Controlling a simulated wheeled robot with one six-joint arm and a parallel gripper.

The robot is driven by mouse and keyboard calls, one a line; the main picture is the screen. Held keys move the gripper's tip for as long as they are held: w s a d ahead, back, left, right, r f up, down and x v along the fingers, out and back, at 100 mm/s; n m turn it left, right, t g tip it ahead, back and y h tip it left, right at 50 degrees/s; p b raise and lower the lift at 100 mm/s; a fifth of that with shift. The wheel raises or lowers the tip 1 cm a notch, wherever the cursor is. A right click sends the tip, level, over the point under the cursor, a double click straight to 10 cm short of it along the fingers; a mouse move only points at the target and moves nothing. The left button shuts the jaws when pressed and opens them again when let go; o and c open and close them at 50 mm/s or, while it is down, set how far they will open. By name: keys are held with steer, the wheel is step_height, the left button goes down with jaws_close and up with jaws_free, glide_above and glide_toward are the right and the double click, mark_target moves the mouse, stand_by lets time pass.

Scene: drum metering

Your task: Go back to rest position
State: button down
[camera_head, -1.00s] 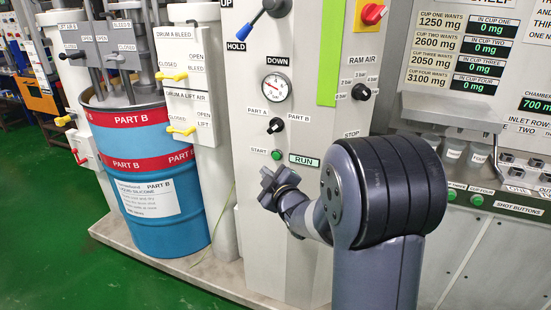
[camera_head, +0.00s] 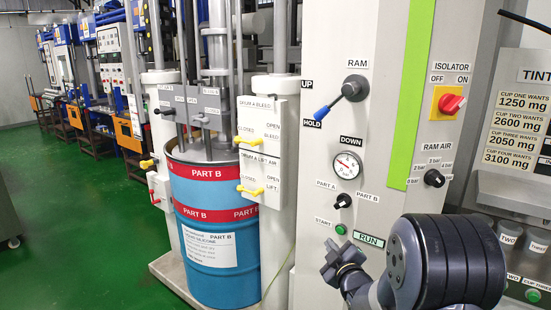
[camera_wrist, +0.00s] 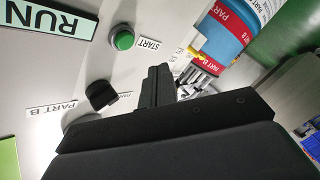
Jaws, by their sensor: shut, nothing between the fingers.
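My gripper (camera_head: 343,262) is in front of the grey control panel (camera_head: 322,130), just below the green START button (camera_head: 340,229) in the head view. The wrist view shows its fingers (camera_wrist: 158,84) pressed together with nothing between them. In that view the START button (camera_wrist: 123,40) and the black part selector knob (camera_wrist: 101,95) lie beyond the fingers, apart from them. My arm covers the lower right of the panel in the head view.
The blue PART B drum (camera_head: 207,262) stands left of the panel on a pale plinth (camera_head: 172,271). Yellow valve handles (camera_head: 250,190), a blue-tipped lever (camera_head: 335,100) and the red isolator (camera_head: 449,103) stick out. Green floor (camera_head: 95,225) is open at left.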

steer(key=shift+s+a+b, duration=0.7)
steer(key=shift+s+a, duration=0.05)
steer(key=shift+s, duration=0.35)
steer(key=shift+s+a+b, duration=0.65)
steer(key=shift+s+a, duration=0.1)
steer(key=shift+s, duration=0.3)
steer(key=shift+d, duration=0.1)
steer(key=w+d, duration=0.2)
steer(key=w, duration=0.2)
steer(key=shift+w+d+f+b, duration=0.2)
steer(key=shift+d+b, duration=0.15)
steer(key=shift+d, duration=0.05)
steer(key=shift+b, duration=0.85)
